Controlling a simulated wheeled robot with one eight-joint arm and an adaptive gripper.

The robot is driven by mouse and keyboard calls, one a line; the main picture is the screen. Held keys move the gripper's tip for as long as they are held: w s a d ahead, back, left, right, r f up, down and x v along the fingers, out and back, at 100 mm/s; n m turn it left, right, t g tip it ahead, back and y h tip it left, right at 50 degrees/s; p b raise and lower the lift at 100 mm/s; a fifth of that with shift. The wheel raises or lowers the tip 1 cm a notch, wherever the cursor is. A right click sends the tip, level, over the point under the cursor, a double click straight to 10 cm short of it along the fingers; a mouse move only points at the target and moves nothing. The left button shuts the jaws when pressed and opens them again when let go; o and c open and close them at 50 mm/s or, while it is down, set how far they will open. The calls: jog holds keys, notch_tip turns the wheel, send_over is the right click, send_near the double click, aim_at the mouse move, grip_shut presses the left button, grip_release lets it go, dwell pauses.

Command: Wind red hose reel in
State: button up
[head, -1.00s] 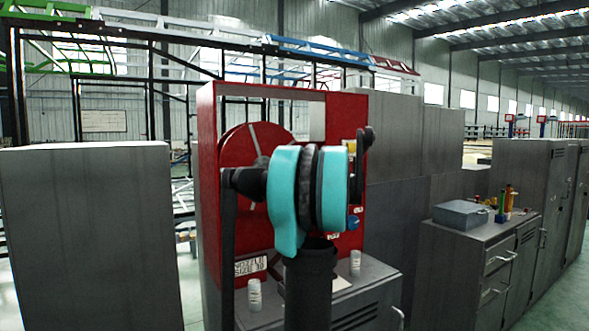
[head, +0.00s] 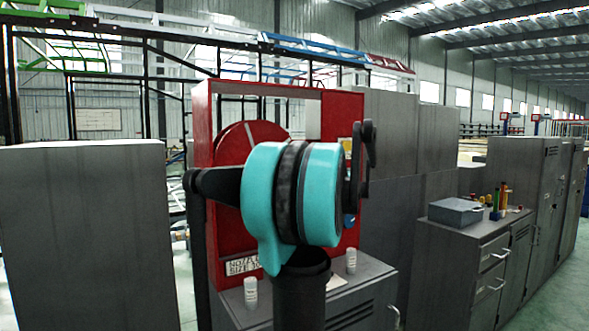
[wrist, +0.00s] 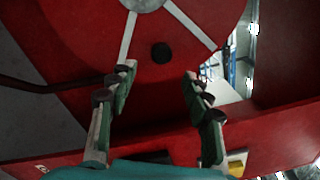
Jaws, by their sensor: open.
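The red hose reel (head: 240,138) is a round red disc inside a red upright frame (head: 203,140). My teal and black arm hides much of it in the head view. In the wrist view the reel face (wrist: 85,35) fills the upper part, with pale spokes and a grey hub at the top edge. A small round black knob (wrist: 161,53) sits on the face below the hub. My gripper (wrist: 158,72) is open, its two fingers apart on either side of the knob's line. The knob appears just beyond the fingertips, with nothing held. The head view hides the gripper.
A grey cabinet with white cylinders (head: 251,294) stands below the reel. A tall grey cabinet (head: 85,240) is at the left. A grey box (head: 457,211) lies on a cabinet at the right. In the wrist view a dark rod or hose (wrist: 50,87) crosses at left.

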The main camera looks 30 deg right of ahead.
jog(key=s, duration=0.4)
jog(key=shift+f, duration=0.1)
dwell(0.4)
